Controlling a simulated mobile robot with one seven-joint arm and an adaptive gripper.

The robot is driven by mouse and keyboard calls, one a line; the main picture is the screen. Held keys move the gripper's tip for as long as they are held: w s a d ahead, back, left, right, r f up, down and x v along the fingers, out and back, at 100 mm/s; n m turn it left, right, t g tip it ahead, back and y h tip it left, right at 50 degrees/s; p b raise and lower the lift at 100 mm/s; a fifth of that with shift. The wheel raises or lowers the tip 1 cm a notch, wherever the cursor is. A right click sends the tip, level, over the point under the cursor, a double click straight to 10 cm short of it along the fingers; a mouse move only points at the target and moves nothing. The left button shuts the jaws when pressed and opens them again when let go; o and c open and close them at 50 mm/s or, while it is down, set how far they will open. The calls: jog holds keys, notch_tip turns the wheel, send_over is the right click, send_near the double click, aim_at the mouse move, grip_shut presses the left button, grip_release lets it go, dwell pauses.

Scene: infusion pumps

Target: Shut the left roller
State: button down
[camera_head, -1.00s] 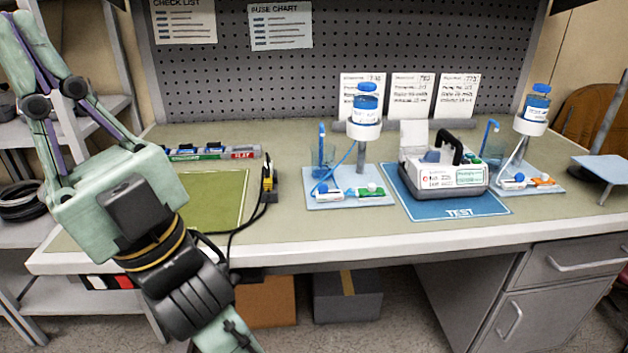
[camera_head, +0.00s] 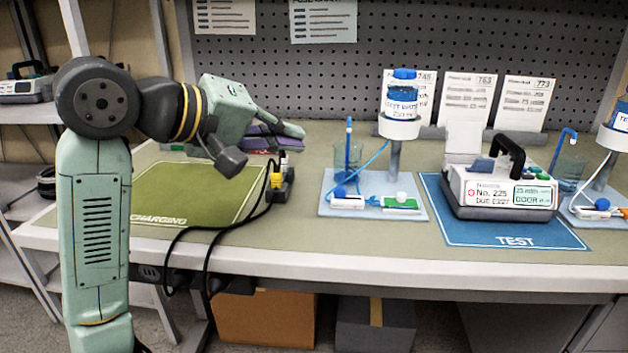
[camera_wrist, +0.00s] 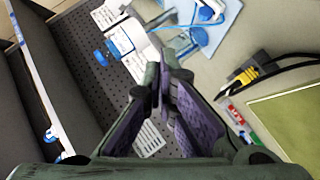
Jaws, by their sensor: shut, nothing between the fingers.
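The left drip stand's light-blue base (camera_head: 375,211) stands in mid-table, with a white roller clamp with a blue ball (camera_head: 346,200) at its front left and a green-and-white piece with a white knob (camera_head: 401,202) beside it. A blue tube (camera_head: 370,160) runs down from the blue-capped bottle (camera_head: 402,100) toward the clamp. My gripper (camera_head: 298,130) is shut and empty, up and left of this base, apart from it. In the wrist view my gripper's purple-padded fingers (camera_wrist: 168,65) meet, and the base (camera_wrist: 222,30) shows at the top. Whether the roller is open cannot be told.
A white pump (camera_head: 500,190) with a black handle stands on the blue TEST mat (camera_head: 460,232). A second drip stand (camera_head: 600,205) is cut off at the right edge. The green CHARGING mat (camera_head: 180,192) is empty. A black cable with a yellow plug (camera_head: 277,180) lies beside it.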

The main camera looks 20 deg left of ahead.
aim_at(340, 192)
jog(key=shift+g+y, duration=0.4)
jog(key=shift+y, duration=0.5)
jog(key=a+f, duration=0.2)
jog(key=a, duration=0.1)
jog(key=shift+a+f, duration=0.2)
jog(key=x, duration=0.4)
jog(key=d+p+x, duration=0.1)
jog(key=x, duration=0.3)
jog(key=s+f+p+x, duration=0.1)
jog(key=x, duration=0.3)
jog(key=shift+d, duration=0.3)
jog(key=shift+d+f, duration=0.35)
jog(key=shift+f, duration=0.05)
